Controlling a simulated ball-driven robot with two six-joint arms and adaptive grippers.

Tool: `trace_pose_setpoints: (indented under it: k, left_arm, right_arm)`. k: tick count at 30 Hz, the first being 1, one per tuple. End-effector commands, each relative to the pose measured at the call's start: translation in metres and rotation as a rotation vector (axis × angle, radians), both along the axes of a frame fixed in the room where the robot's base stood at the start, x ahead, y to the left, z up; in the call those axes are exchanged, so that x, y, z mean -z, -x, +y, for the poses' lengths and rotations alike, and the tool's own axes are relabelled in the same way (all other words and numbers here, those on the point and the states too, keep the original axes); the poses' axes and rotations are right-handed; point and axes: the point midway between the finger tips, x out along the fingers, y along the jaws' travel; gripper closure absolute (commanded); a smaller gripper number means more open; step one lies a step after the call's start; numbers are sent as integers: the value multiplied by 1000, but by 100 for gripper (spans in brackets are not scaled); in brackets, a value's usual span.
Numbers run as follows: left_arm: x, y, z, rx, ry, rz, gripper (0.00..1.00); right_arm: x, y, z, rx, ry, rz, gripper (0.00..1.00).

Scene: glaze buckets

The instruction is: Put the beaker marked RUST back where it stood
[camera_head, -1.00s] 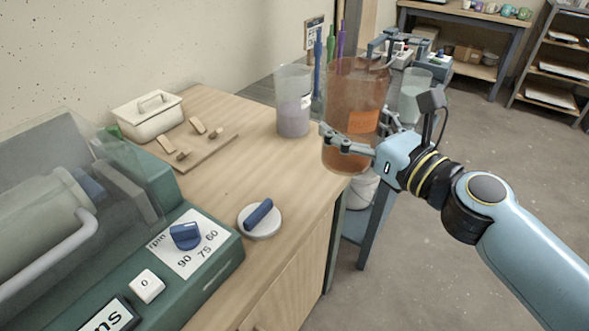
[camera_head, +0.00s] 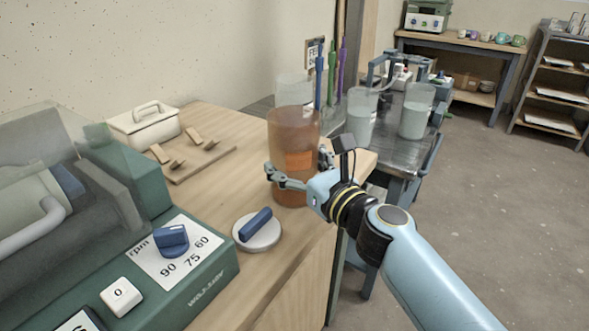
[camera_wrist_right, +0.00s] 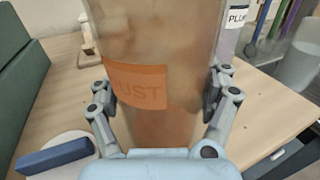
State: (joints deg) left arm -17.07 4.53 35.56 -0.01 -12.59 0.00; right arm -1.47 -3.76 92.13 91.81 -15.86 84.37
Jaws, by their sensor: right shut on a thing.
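The RUST beaker (camera_head: 292,135) is a clear vessel with rust-brown contents and an orange label; part of the label text shows in the right wrist view (camera_wrist_right: 160,85). My right gripper (camera_head: 299,168) is shut on it, one finger on each side, and holds it upright. The beaker is over the right part of the wooden bench top (camera_head: 222,190); I cannot tell whether its base touches the wood. Behind it is another clear beaker (camera_head: 293,90), partly hidden, with a label reading "PLU" in the right wrist view (camera_wrist_right: 238,17). My left gripper is not in view.
A white disc with a blue handle (camera_head: 257,232) lies near the bench front. A green machine with an rpm dial (camera_head: 170,238) stands at left. A white lidded box (camera_head: 146,125) and wooden tools are behind. Two pale beakers (camera_head: 415,112) stand on the metal table at right.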

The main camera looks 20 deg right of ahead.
Motion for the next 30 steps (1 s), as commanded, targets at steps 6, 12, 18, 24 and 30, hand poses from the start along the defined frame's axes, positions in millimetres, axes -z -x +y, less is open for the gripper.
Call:
trace_pose_setpoints:
  k: [6,12,18,24,30]
  left_arm:
    - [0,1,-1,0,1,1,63]
    - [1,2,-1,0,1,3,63]
    - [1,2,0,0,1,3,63]
    - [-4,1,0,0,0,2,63]
    - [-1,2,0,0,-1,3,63]
  right_arm:
    - [-1,0,0,0,0,-1,78]
    - [1,0,0,0,0,-1,5]
    - [1,0,0,0,0,-1,0]
    - [-5,0,0,0,0,-1,0]
    - [-1,36,-10,0,0,2,0]
